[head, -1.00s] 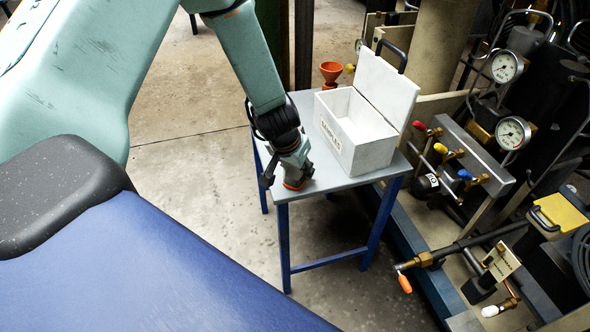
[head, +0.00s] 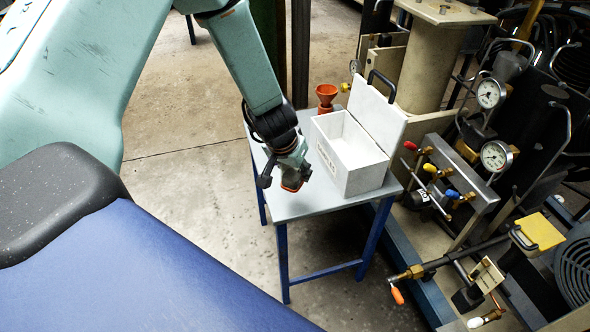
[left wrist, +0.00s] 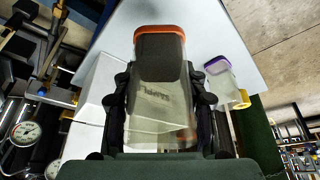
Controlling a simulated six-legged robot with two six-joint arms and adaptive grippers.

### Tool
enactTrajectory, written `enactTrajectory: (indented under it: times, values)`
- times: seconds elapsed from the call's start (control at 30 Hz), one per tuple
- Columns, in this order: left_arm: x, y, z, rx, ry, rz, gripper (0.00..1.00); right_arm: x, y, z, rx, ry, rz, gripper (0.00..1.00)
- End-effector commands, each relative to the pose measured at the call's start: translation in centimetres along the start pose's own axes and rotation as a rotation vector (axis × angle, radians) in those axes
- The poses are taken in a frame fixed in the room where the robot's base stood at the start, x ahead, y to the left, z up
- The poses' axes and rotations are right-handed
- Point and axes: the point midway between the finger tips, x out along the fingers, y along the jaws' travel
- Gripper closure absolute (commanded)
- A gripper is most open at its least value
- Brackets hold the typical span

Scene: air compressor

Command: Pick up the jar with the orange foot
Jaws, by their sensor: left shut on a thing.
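The jar with the orange foot (left wrist: 160,62) is clear, with dark contents, and fills the middle of the left wrist view. Its orange foot points to the top of that view. My left gripper (left wrist: 160,105) is shut on it, a finger on each side. In the head view my left gripper (head: 288,168) is over the front left of the small table (head: 312,203). The jar's orange foot (head: 291,187) shows just below the fingers and appears a little above the tabletop. My right gripper is not in view.
An open white box (head: 365,180) stands on the table beside the gripper, with an orange funnel (head: 327,93) behind it. A second clear jar with a purple end (left wrist: 217,65) shows in the left wrist view. Compressor valves and gauges (head: 496,156) are at the right.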

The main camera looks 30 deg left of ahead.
Motion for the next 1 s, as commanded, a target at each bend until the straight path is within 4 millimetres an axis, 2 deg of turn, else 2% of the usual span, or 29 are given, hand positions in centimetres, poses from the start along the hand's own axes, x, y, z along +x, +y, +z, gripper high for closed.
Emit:
enactTrajectory:
  times: [0.03, 0.1, 1.0]
  values:
    - [-1.3, 0.0, -0.6, -0.001, 0.001, 0.000, 0.95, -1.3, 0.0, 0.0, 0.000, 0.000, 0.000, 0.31]
    - [-2.3, 0.0, -1.0, -0.001, 0.000, 0.000, 0.95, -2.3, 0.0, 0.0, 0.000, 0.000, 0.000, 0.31]
    - [-14.8, 0.0, -6.1, -0.001, 0.000, 0.000, 0.95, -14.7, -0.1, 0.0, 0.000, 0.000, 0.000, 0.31]
